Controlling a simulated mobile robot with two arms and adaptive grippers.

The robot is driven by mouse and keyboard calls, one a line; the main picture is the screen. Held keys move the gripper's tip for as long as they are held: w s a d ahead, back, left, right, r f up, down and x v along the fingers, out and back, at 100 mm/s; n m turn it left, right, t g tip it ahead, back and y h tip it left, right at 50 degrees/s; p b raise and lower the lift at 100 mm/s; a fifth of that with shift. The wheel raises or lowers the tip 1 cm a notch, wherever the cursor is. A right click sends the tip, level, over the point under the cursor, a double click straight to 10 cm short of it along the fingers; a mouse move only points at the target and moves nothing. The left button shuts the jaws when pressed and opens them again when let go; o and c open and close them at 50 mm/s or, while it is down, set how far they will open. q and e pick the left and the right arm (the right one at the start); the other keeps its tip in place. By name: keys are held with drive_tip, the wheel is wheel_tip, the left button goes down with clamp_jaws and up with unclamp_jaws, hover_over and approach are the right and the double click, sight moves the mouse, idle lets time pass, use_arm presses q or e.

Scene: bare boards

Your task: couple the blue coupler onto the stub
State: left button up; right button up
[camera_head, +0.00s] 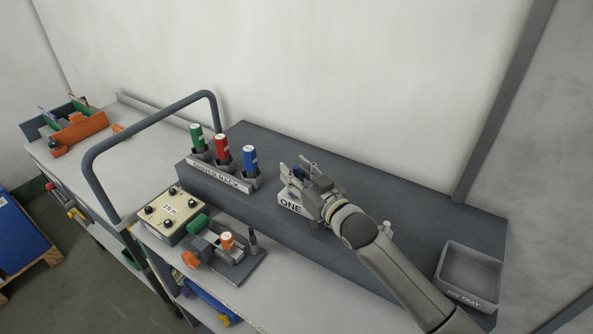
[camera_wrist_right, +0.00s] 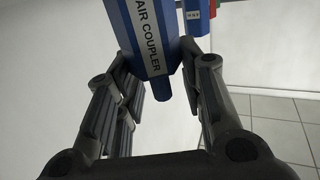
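The blue coupler (camera_wrist_right: 148,38), labelled "AIR COUPLER", fills the upper middle of the right wrist view. Its narrow end points down between the fingers. My right gripper (camera_wrist_right: 158,72) has a finger against each side of it and appears shut on it. In the head view my right gripper (camera_head: 298,172) is over the dark raised bench, by a white block (camera_head: 291,204) marked "ONE". The coupler is mostly hidden there by the gripper. I cannot make out the stub for sure. My left gripper is in neither view.
A driver rack (camera_head: 222,178) holds green, red and blue handled drivers, left of my gripper. A grey tray (camera_head: 470,262) is at the right end. A control box (camera_head: 170,214) and a small fixture (camera_head: 226,250) stand in front. A rail (camera_head: 150,123) rises left.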

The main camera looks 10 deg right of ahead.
drive_tip(key=o, duration=0.5)
drive_tip(key=shift+r, duration=0.1)
drive_tip(key=v, duration=1.2)
